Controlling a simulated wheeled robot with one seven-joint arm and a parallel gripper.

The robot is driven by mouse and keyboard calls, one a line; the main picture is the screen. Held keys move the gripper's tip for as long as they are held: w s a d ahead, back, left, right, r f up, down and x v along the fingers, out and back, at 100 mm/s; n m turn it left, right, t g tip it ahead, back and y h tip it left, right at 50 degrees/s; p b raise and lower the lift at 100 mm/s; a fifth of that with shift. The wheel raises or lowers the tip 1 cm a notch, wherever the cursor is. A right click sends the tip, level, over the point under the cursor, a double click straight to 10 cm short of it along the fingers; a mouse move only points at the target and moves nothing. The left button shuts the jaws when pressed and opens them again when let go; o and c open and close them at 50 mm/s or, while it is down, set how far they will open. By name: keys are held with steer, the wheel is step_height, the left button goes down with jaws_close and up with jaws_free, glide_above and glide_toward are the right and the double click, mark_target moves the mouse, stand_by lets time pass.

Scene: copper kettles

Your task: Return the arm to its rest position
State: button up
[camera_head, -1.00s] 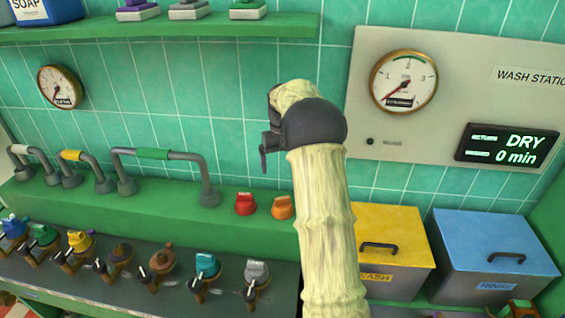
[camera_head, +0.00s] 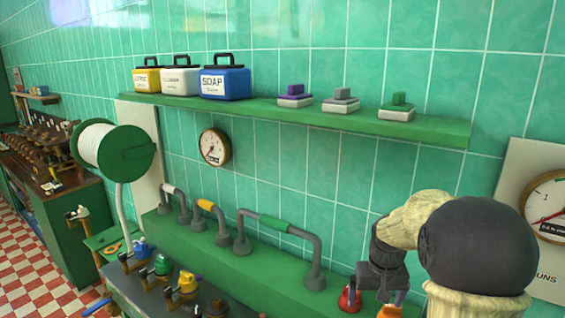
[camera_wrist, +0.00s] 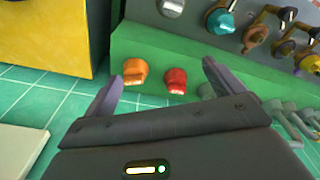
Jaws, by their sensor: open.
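My arm rises at the right of the head view, its cream sleeve bent at a dark round joint. My gripper (camera_wrist: 160,85) shows in the wrist view with its two dark fingers spread apart and nothing between them. Beyond the fingers, an orange knob (camera_wrist: 135,71) and a red knob (camera_wrist: 175,80) sit on the green ledge (camera_wrist: 150,50), apart from the fingers. In the head view the red knob (camera_head: 349,298) and orange knob (camera_head: 389,311) are partly hidden by my arm and the frame edge.
A green shelf (camera_head: 440,131) holds soap jugs (camera_head: 224,84) and brushes. Pipe handles (camera_head: 280,224) stand on the ledge below. A hose reel (camera_head: 115,150) is at left. Colored valves (camera_head: 187,283) line the counter. A yellow bin (camera_wrist: 45,35) is near my gripper.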

steer(key=s+a+f, duration=0.1)
steer(key=s+a, duration=0.2)
steer(key=s, duration=0.5)
steer(key=s+a+f+t, duration=0.1)
steer(key=s+a, duration=0.3)
steer(key=s, duration=0.5)
steer(key=shift+f+n, duration=0.4)
steer(key=shift+f, duration=0.15)
steer(key=shift+a, duration=0.15)
steer(key=shift+s, duration=0.15)
